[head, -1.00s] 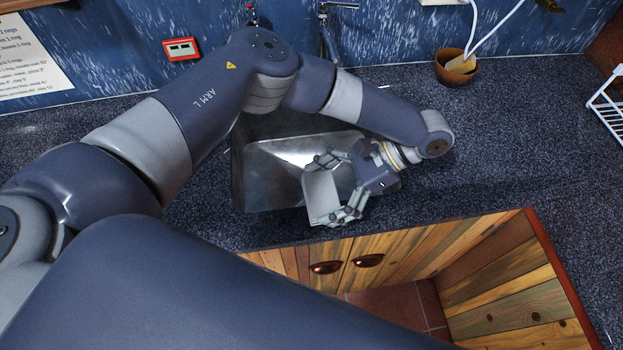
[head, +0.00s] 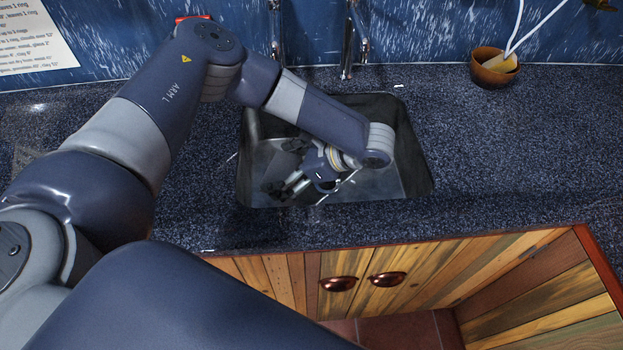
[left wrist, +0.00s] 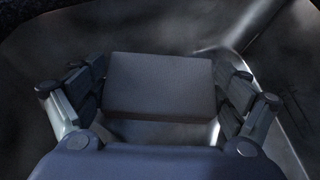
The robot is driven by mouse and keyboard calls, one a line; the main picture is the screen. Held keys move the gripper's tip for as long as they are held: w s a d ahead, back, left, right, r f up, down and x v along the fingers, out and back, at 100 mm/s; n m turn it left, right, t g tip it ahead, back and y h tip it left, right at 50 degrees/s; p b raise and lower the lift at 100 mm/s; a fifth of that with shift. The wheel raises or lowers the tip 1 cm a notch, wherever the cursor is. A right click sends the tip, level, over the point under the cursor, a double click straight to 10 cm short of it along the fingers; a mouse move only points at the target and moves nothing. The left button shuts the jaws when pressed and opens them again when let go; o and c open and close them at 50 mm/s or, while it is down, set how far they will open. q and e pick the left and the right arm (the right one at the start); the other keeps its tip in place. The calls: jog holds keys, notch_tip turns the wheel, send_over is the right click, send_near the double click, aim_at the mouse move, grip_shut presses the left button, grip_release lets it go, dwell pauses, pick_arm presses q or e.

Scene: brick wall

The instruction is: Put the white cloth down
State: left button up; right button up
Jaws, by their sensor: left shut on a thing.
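My left gripper (head: 280,186) is down inside the metal sink (head: 405,160), near its left side. My right gripper is not in view.
A dark speckled counter (head: 510,150) surrounds the sink, with clear room to the right. A brown bowl (head: 494,70) stands at the back right. A faucet (head: 350,40) rises behind the sink. Wooden cabinet doors (head: 365,285) are below the front edge.

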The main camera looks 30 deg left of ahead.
pick_arm(q)
notch_tip(320, 180, down, 9)
jog(key=shift+r, duration=0.15)
jog(key=shift+b, duration=0.3)
jog(key=o, duration=0.7)
jog(key=shift+r, duration=0.1)
jog(key=v, duration=0.7)
jog(key=shift+d+r, duration=0.1)
jog(key=shift+d, duration=0.15)
